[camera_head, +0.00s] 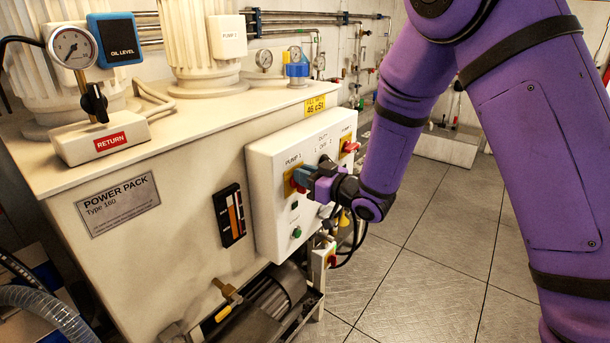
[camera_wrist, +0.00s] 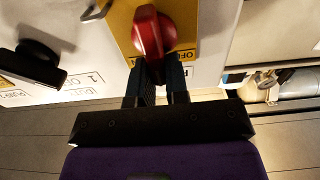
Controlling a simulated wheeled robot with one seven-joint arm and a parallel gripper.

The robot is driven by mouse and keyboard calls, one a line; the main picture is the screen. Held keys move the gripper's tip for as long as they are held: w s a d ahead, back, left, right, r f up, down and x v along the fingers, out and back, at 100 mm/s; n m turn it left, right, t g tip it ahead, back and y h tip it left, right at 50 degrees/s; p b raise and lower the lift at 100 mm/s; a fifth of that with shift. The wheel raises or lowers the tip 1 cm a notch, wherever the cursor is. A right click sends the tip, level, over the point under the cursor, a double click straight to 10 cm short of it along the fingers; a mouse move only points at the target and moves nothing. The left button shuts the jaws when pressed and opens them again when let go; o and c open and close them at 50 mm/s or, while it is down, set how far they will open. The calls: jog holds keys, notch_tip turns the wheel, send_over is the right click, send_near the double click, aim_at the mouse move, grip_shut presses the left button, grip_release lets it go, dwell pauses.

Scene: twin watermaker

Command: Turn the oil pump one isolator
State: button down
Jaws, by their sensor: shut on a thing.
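The pump one isolator is a red rotary knob (camera_wrist: 152,30) on a yellow plate (camera_wrist: 122,25). In the head view its yellow plate (camera_head: 289,183) sits under the PUMP 1 label on the white control box (camera_head: 265,160), and my gripper mostly covers the knob. My gripper (camera_head: 304,178) reaches it from the right. In the wrist view the two dark fingers of my gripper (camera_wrist: 158,72) are shut on the near end of the red knob. An OFF marking shows upside down beside the knob; the knob's exact setting is hard to tell.
A black duty selector (camera_wrist: 38,62) is close beside the isolator. The red pump two isolator (camera_head: 350,147) is further right on the box. A green button (camera_head: 297,232) sits below. Pipes and valves line the back wall; the tiled floor (camera_head: 430,240) at right is open.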

aim_at(287, 184)
jog(key=n, duration=0.4)
jog(key=shift+s+a+f+n, duration=0.1)
jog(key=shift+s+a+n, duration=0.2)
jog(key=shift+s, duration=0.1)
jog(key=n, duration=0.4)
jog(key=shift+s+a+f, duration=0.3)
jog(key=shift+s+f, duration=0.05)
jog(key=n, duration=0.2)
jog(key=f+n, duration=0.1)
jog(key=n, duration=0.2)
jog(key=shift+s+a, duration=0.15)
jog(key=shift+s, duration=0.05)
jog(key=n, duration=0.4)
jog(key=shift+s+f, duration=0.1)
jog(key=shift+f, duration=0.3)
jog(key=c, duration=1.1)
grip_release()
